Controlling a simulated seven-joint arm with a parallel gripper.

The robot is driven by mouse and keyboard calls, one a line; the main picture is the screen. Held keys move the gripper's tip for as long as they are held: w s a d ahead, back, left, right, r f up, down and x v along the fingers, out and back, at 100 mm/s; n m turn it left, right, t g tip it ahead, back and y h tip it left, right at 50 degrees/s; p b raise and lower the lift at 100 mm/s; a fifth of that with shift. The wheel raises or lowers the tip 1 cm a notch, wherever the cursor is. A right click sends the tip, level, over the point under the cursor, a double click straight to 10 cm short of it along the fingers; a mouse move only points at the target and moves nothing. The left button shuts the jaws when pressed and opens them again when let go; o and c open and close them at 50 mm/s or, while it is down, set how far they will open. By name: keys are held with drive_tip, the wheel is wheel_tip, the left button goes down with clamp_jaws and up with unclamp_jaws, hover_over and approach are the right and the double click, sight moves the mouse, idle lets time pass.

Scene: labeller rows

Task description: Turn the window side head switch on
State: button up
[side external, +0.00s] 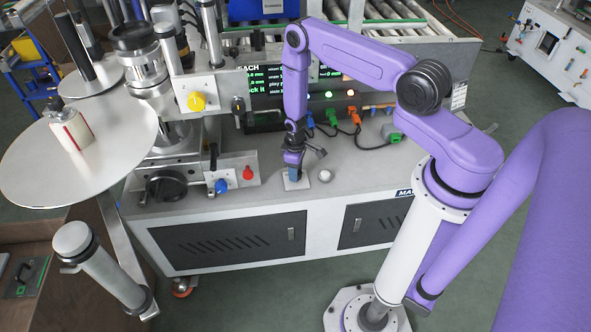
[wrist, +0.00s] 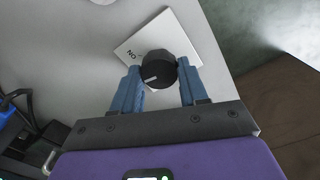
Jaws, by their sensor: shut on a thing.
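A black round rotary switch (wrist: 159,69) with a white pointer line sits on a white square plate (wrist: 133,46) in the wrist view. The plate's lettering reads "ON" upside down, left of the knob. The pointer line lies toward the lower left of the knob. My gripper (wrist: 160,82) has its two blue fingers on either side of the knob and is shut on it. In the side view my gripper (side external: 294,173) reaches down to the plate (side external: 297,184) on the grey cabinet top, and hides the knob there.
A small pale round knob (side external: 325,176) stands just right of the plate. A red knob (side external: 248,173) and a blue knob (side external: 221,186) are to the left, with a yellow knob (side external: 197,102) higher up. Coloured cable connectors (side external: 355,115) lie behind. The cabinet's front edge is close.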

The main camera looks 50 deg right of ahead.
drive_tip(key=m, duration=0.7)
idle(0.7)
drive_tip(key=o, duration=1.1)
drive_tip(key=shift+c, duration=0.2)
wheel_tip(320, 180, up, 17)
drive_tip(key=shift+r, duration=0.2)
